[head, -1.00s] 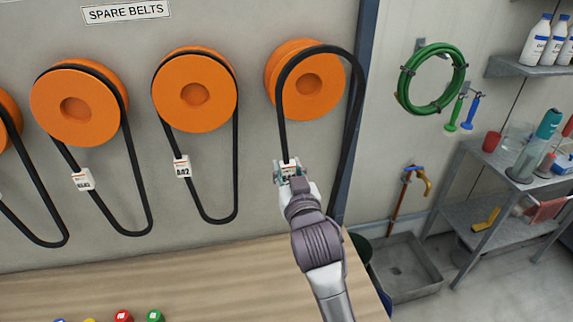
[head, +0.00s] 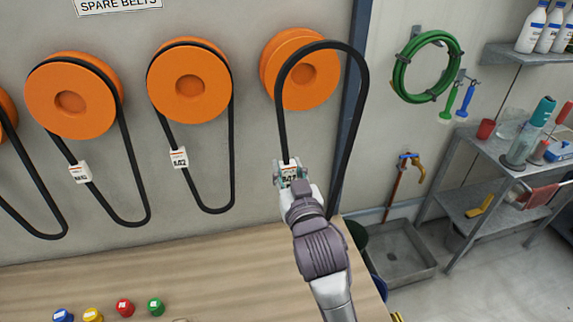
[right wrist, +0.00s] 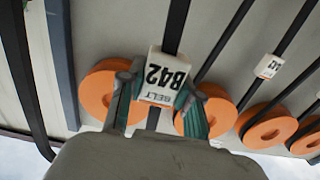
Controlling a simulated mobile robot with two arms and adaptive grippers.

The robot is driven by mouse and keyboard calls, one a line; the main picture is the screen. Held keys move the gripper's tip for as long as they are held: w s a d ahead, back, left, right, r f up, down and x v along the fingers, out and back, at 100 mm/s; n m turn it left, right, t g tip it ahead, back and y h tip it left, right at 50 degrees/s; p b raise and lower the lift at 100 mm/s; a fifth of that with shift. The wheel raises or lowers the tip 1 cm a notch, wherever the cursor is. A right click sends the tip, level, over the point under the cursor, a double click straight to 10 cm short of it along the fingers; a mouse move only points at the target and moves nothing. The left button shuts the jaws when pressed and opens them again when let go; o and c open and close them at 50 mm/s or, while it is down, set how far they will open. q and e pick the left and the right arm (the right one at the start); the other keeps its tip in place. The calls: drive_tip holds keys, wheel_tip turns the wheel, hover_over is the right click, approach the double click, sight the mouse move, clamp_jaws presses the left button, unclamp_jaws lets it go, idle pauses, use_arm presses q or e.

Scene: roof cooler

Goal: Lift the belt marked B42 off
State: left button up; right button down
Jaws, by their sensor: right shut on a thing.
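The belt marked B42 (head: 345,150) is a black loop with a white tag (right wrist: 164,76) that reads "BELT B42" in the right wrist view. My right gripper (head: 287,175) is shut on the belt at its tag; its fingers flank the tag in the right wrist view (right wrist: 163,98). The loop arches up and right across the front of the rightmost orange pulley (head: 290,70) and appears out of its groove. Whether it still touches the pulley is hard to tell. The loop's lower end is hidden behind my arm. My left gripper is not in view.
Other orange pulleys (head: 190,82) to the left carry tagged belts (head: 235,150). A wooden bench (head: 220,270) lies below, with several coloured caps (head: 124,307). A dark post (head: 358,110) edges the panel. A green hose (head: 402,70) and metal shelving (head: 470,195) are at right.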

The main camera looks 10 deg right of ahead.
drive_tip(key=shift+s+r+p, duration=0.2)
drive_tip(key=shift+s+p, duration=0.15)
drive_tip(key=shift+s, duration=1.2)
drive_tip(key=shift+s+f, duration=0.1)
